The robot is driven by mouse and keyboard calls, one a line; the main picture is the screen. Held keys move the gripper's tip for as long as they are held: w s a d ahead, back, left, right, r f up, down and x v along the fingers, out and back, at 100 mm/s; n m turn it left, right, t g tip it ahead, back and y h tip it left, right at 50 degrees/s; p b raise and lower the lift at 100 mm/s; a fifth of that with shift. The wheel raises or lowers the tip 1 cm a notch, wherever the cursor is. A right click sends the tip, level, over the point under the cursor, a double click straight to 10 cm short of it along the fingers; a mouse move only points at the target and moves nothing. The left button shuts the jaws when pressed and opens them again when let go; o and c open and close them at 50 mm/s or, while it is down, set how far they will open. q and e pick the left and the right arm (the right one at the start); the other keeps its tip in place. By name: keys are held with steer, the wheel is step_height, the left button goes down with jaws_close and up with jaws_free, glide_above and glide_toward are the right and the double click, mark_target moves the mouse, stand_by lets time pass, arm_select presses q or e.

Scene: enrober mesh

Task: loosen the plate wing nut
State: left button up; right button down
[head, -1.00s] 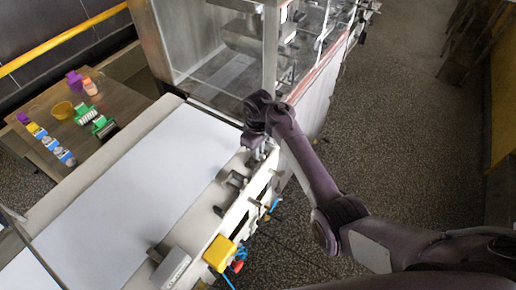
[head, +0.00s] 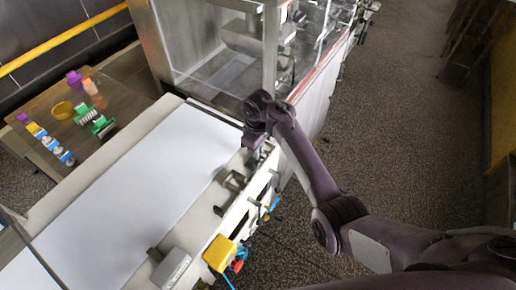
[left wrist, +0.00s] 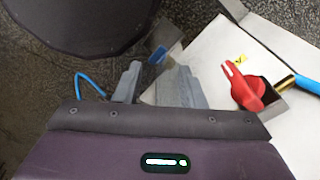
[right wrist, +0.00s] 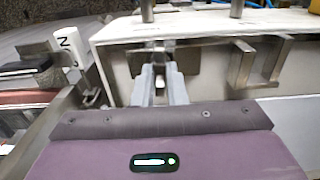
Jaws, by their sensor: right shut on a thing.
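My right gripper (right wrist: 160,72) is shut on a small metal part between its fingertips, at the side of the white machine frame. I take this part to be the plate wing nut (right wrist: 160,84); the fingers hide most of it. In the head view the right gripper (head: 252,150) points down at the conveyor's right edge, and the nut cannot be made out there. My left gripper (left wrist: 155,80) shows only in its own wrist view, with its fingers apart and nothing clear between them. A red handle (left wrist: 248,88) is to the right of those fingers.
The white conveyor belt (head: 125,190) lies left of my right arm. Metal brackets (head: 233,182) and a yellow box (head: 220,253) line its right side. The clear-walled machine housing (head: 215,65) stands beyond. A wooden table (head: 120,100) with small coloured items is at left. Open floor (head: 400,130) lies right.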

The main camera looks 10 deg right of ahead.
steer(key=shift+s+f, duration=0.15)
steer(key=shift+f, duration=0.05)
steer(key=c, duration=1.5)
jaws_free()
steer(key=shift+r, duration=0.1)
